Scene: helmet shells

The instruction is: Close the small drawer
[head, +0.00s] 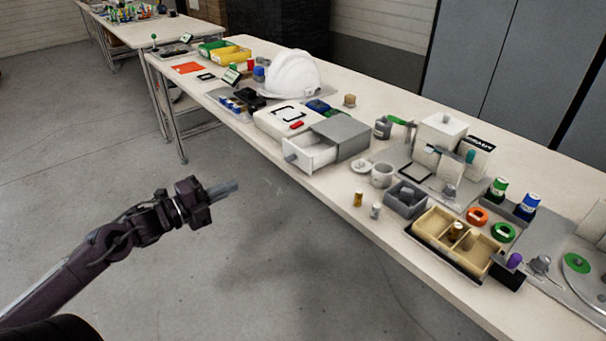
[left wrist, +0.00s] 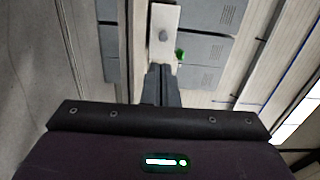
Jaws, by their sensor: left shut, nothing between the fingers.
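The small drawer (head: 311,152) is white with a grey knob (head: 291,157) on its front. It is pulled out of a grey cabinet (head: 342,136) on the table, toward the table's front edge, and looks empty inside. My left gripper (head: 224,188) is shut and empty, in the air off the table's front edge, to the left of the drawer and apart from it. In the left wrist view, the shut fingers (left wrist: 162,84) point toward a white panel with a grey knob, which looks like the drawer front (left wrist: 164,20). My right gripper is not in view.
A white box (head: 285,117) with a black outline and a red piece stands left of the cabinet, with a white helmet (head: 292,75) behind. The floor space before the drawer is clear.

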